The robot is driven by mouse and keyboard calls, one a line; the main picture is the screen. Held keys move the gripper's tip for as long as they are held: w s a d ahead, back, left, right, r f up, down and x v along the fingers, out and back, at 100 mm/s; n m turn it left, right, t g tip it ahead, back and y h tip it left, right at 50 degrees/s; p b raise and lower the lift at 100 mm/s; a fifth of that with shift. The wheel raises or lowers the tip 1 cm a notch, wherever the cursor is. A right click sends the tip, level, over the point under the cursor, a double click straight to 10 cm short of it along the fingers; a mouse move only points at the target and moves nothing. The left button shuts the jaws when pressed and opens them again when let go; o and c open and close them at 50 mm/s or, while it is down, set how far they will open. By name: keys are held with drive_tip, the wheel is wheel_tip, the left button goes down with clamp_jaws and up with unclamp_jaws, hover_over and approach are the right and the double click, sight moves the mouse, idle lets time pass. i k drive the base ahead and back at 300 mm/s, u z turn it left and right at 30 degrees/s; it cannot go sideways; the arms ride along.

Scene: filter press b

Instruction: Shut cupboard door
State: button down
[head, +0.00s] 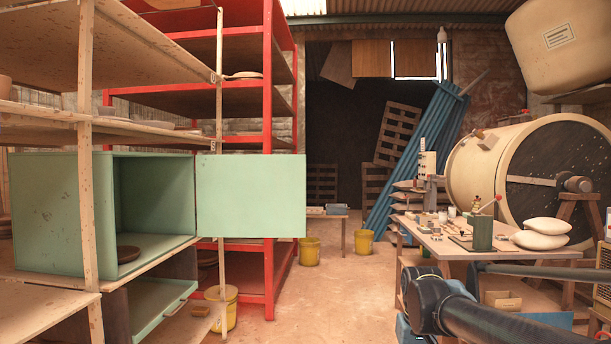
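A mint-green cupboard (60,209) sits on a wooden shelf at the left in the head view. Its door (252,195) stands wide open, swung out to the right of the cupboard's opening. The inside is exposed, with a round brown dish (128,254) on its floor. A dark arm, mine, crosses the lower right, far from the door. My gripper cannot be made out in this view, so its state is hidden.
A wooden shelf post (88,150) stands in front of the cupboard. A red rack (268,120) rises behind the door. Below, a green tray-like drawer (160,300) sticks out. A cluttered table (455,245) stands at the right. The floor (335,290) between is mostly clear.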

sight(265, 196)
drive_tip(key=u, duration=0.25)
drive_tip(key=i, duration=1.1)
drive_tip(key=u, duration=0.35)
